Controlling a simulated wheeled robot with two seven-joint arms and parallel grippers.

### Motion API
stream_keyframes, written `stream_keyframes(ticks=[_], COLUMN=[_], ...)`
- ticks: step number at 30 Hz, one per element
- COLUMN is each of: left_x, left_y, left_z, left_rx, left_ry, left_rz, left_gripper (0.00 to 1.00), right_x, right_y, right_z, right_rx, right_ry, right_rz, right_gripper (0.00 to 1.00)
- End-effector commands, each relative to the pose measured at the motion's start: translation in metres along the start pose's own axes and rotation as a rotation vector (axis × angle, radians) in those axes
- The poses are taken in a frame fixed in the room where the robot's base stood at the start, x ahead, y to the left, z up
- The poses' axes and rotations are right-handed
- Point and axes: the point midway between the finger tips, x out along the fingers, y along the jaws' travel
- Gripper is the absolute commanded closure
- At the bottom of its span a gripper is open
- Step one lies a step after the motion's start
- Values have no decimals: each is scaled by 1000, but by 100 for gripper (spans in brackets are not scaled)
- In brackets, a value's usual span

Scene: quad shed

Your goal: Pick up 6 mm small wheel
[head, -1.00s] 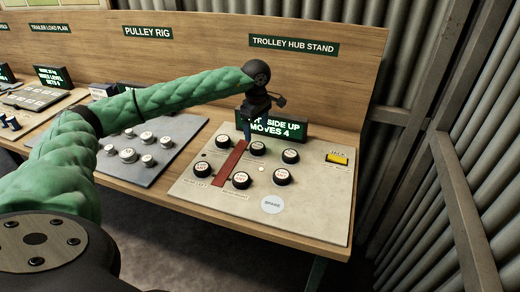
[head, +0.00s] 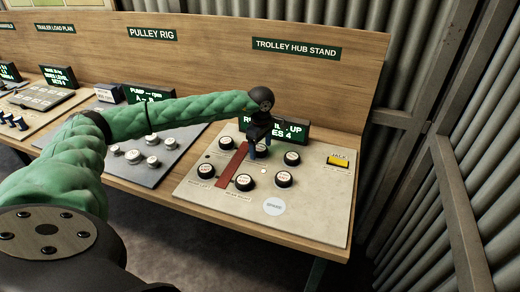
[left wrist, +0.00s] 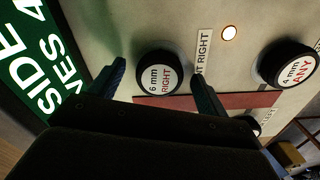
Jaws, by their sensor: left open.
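The 6 mm small wheel (left wrist: 158,74) is a black round wheel with a white face marked "6 mm RIGHT", seen in the left wrist view. It sits on the pale board (head: 312,213) of the trolley hub stand. My left gripper (head: 260,154) is open above the back row of wheels, pointing down. In the left wrist view its two fingers (left wrist: 159,72) stand apart on either side of the 6 mm wheel. I cannot tell whether they touch it. In the head view the gripper mostly hides this wheel. My right gripper is not in view.
A wheel marked "4 mm ANY" (left wrist: 288,64) sits nearby. Other black wheels include the back right one (head: 292,158) and front ones (head: 244,182). A red strip (head: 230,168) crosses the board. A lit sign (head: 295,131) stands close behind the gripper. A yellow block (head: 338,162) is at right.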

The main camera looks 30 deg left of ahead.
Motion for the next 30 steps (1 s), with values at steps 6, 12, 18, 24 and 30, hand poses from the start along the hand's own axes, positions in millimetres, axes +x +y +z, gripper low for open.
stream_keyframes(ticks=[6, 12, 18, 24, 30], left_x=[4, 4, 4, 4, -1], left_y=[0, 0, 0, 0, 0], left_z=[0, 0, 0, 0, 0], left_rx=[0, 0, 0, 0, 0], left_ry=[0, 0, 0, 0, 0], left_rz=[0, 0, 0, 0, 1], left_gripper=[23, 37, 72, 73, 73], right_x=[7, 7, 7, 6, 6], right_y=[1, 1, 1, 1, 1], right_z=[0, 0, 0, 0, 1], right_rx=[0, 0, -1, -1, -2], right_ry=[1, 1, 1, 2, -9], right_rz=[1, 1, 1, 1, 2], right_gripper=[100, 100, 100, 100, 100])
